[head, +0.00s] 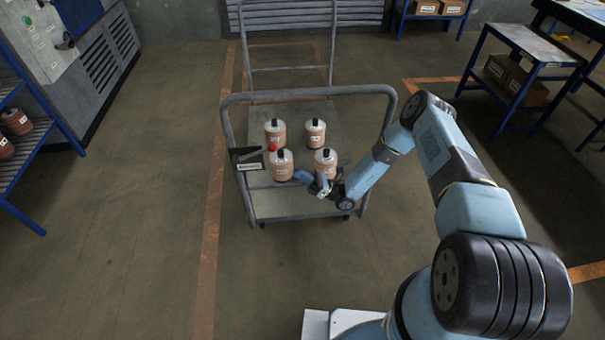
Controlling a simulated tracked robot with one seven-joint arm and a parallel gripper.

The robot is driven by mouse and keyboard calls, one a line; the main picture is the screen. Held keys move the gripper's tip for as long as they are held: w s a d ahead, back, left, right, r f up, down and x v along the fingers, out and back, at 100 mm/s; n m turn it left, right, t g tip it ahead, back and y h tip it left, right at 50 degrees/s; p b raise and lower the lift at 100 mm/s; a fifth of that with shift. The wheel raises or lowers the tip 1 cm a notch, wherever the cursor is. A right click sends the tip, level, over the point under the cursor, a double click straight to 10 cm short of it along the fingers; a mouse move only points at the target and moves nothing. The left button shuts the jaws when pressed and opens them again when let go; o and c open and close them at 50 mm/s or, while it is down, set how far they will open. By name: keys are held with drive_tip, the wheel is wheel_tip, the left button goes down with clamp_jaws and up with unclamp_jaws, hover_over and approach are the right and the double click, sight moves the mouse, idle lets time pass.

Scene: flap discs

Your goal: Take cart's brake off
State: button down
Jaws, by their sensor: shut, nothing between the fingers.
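The cart (262,205) is a grey platform trolley with a tubular push handle facing me. A dark brake lever (253,152) with a red knob (272,147) is on the left side of the handle frame, above a small labelled plate (250,166). The lever lies nearly level, its knob towards the right. My gripper (301,177) is shut and empty, to the right of and below the red knob, apart from it in the picture. It overlaps the front of the cart. Its fingertips are small and partly unclear.
Several orange-brown drums with black tops (281,165) stand on the cart bed, close behind my gripper. A blue rack (22,145) is at left, a grey machine (85,55) behind it. A blue-legged table (525,45) is at right. Floor left of the cart is clear.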

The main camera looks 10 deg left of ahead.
drive_tip(key=a+r, duration=0.6)
drive_tip(key=r, duration=0.2)
drive_tip(key=shift+w+a, duration=0.15)
drive_tip(key=shift+a, duration=0.1)
drive_tip(key=shift+d, duration=0.1)
